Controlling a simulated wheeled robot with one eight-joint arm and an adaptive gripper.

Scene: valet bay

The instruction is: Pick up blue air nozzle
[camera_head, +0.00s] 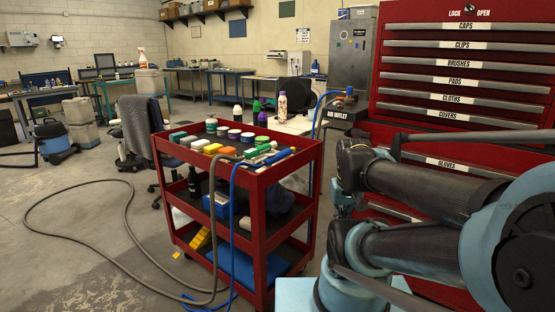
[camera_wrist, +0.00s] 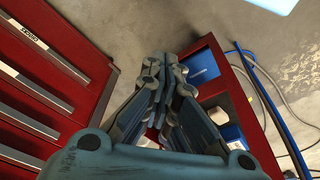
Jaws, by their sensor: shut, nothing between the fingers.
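The blue air nozzle (camera_head: 278,156) appears to lie on the top tray of the red cart (camera_head: 262,190), near its right front corner. A blue hose (camera_head: 232,205) runs from there down the cart's front. Green-handled items lie close beside the nozzle, so its exact outline is hard to tell. My gripper (camera_wrist: 163,68) is shut and empty in the wrist view, between the red drawer cabinet and the red cart. It is well apart from the nozzle, which I cannot make out in the wrist view.
The red drawer cabinet (camera_head: 455,82) stands close on the right, beside my folded arm. Bottles, jars and coloured blocks crowd the cart's top. A grey hose (camera_head: 130,232) loops over the floor at left. A chair (camera_head: 142,125) stands behind the cart. Open floor lies at left.

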